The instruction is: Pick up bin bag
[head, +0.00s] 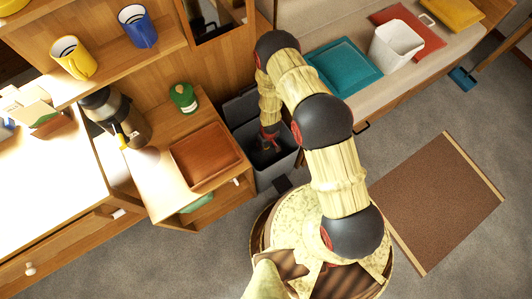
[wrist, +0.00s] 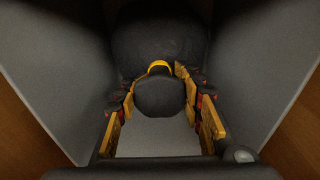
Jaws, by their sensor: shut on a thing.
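The bin bag (wrist: 158,95) is a dark bundle with a yellow tie (wrist: 159,66) at its neck, seen in the wrist view. My gripper (wrist: 159,92) has its two fingers on either side of the bag's knotted top and is shut on it. The bag is down inside the grey bin (wrist: 60,80), whose walls rise on both sides. In the head view my arm reaches down into the open bin (head: 273,170), and the gripper (head: 268,141) is partly inside it. The bag itself is mostly hidden there.
A wooden cabinet with a brown tray (head: 205,156) and a green container (head: 183,97) stands left of the bin. A bench with cushions (head: 342,68) and a white bin (head: 396,45) is at the right. A brown mat (head: 438,200) lies on otherwise open grey floor.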

